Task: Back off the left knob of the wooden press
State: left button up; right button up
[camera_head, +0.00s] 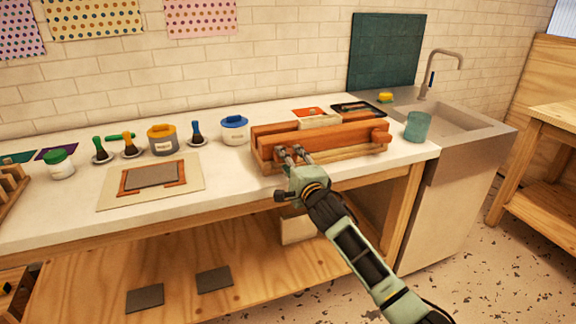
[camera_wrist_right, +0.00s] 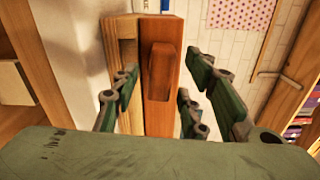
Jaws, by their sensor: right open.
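The wooden press (camera_head: 335,137), made of reddish-brown beams, stands near the front edge of the white worktop. My right gripper (camera_head: 290,151) is at the left part of its front face. The left knob is largely hidden behind the fingers in the head view. In the right wrist view the wooden left knob (camera_wrist_right: 161,66) stands out from the press beam (camera_wrist_right: 158,118). The open fingers of my right gripper (camera_wrist_right: 160,97) lie on either side of it, with gaps visible. The right knob (camera_head: 380,136) is free in the head view. My left gripper is out of view.
A blue-lidded jar (camera_head: 235,131) stands just left of the press. A teal cup (camera_head: 417,127) stands at its right, near the sink (camera_head: 450,117). Further left are several tools and jars and a framed board (camera_head: 152,179).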

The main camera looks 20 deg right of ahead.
jog(key=shift+w, duration=0.6)
jog(key=shift+c, duration=0.5)
grip_shut()
